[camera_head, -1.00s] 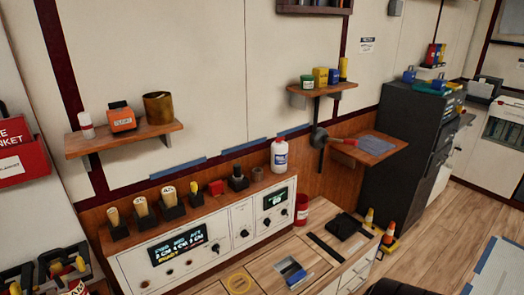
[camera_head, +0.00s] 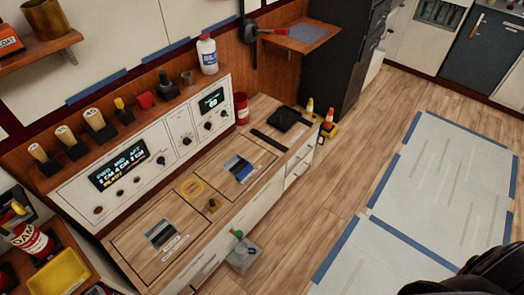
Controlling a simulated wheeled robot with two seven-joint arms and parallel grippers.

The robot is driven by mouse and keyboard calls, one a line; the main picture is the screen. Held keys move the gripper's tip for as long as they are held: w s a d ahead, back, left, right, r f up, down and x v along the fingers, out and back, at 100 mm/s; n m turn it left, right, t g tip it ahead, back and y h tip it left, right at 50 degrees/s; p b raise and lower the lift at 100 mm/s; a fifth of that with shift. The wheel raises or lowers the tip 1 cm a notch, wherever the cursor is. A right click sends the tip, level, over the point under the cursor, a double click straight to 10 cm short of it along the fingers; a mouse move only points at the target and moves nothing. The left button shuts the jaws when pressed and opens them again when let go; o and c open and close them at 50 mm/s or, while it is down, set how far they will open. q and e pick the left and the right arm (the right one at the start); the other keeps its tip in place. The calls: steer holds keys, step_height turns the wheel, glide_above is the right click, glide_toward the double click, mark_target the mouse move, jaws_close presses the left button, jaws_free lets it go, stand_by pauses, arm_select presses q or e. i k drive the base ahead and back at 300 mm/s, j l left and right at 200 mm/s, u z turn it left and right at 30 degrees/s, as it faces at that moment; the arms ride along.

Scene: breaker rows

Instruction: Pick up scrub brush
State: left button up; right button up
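I cannot pick out a scrub brush for certain in the head view. Several wooden-handled pieces (camera_head: 68,135) stand upright in black blocks on the console's top shelf. Neither of my grippers shows.
A white bottle (camera_head: 208,54) and a red can (camera_head: 242,107) stand by the console (camera_head: 155,145). A low cabinet (camera_head: 150,207) runs along the wall. Small traffic cones (camera_head: 328,119) stand beyond it. Blue-taped floor sheets (camera_head: 440,170) lie right. Wooden floor between is clear.

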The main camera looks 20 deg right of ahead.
mark_target(248, 170)
steer(key=z, duration=0.35)
steer(key=u, duration=1.1)
steer(key=l+u, duration=0.95)
steer(key=l, duration=0.15)
steer(key=k+l+u, duration=0.1)
steer(key=l+u, duration=0.35)
steer(key=k+l+u, duration=0.2)
steer(key=l+u, duration=0.25)
